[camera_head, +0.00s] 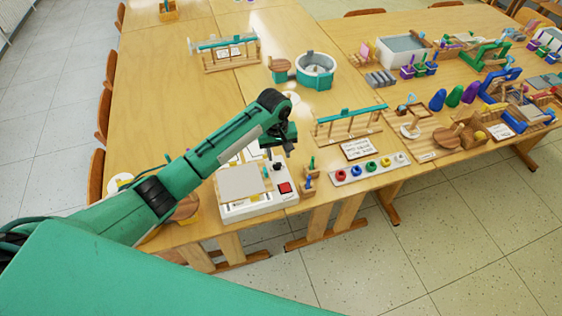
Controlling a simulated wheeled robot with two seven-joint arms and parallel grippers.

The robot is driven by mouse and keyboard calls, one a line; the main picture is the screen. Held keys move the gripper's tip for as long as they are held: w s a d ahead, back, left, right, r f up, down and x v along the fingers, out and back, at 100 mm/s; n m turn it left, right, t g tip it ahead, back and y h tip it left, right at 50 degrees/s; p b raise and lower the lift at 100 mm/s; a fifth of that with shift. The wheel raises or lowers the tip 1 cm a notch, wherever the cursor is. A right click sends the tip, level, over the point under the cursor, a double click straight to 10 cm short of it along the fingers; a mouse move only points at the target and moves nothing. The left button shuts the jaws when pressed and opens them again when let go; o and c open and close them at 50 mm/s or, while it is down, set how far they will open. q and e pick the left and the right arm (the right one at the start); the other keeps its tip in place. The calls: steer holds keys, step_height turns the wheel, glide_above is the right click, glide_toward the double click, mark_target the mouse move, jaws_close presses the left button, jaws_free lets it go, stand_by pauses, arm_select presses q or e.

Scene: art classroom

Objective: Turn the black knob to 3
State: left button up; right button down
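A white device (262,207) stands at the front edge of the wooden table, with a grey plate (238,183) and a red square part (285,188) on it. A small black part, which looks like the black knob (277,166), sits on its right side behind the red part. No numbers on its dial can be read. My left gripper (281,149) is dark and points down just above and behind the knob. I cannot tell whether its fingers touch the knob or how far apart they are. My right gripper is not in view.
Small wooden blocks with green and blue pegs (309,171) stand close to the right of the device. Farther right are a white strip with coloured rings (369,168) and a wooden rack with a green bar (350,123).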

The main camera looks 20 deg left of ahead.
mark_target(277, 164)
arm_select(q)
steer(key=w+a+r+n, duration=0.1)
steer(key=w+a+r, duration=0.1)
steer(key=w+r, duration=0.15)
steer(key=shift+y, duration=0.3)
steer(key=f, duration=0.4)
steer(key=f+p, duration=0.1)
steer(key=f, duration=0.3)
steer(key=f+p, duration=0.1)
steer(key=f, duration=0.3)
steer(key=shift+s+d+f, duration=0.1)
steer(key=shift+d, duration=0.15)
steer(key=shift+f, duration=0.6)
steer(key=c, duration=0.7)
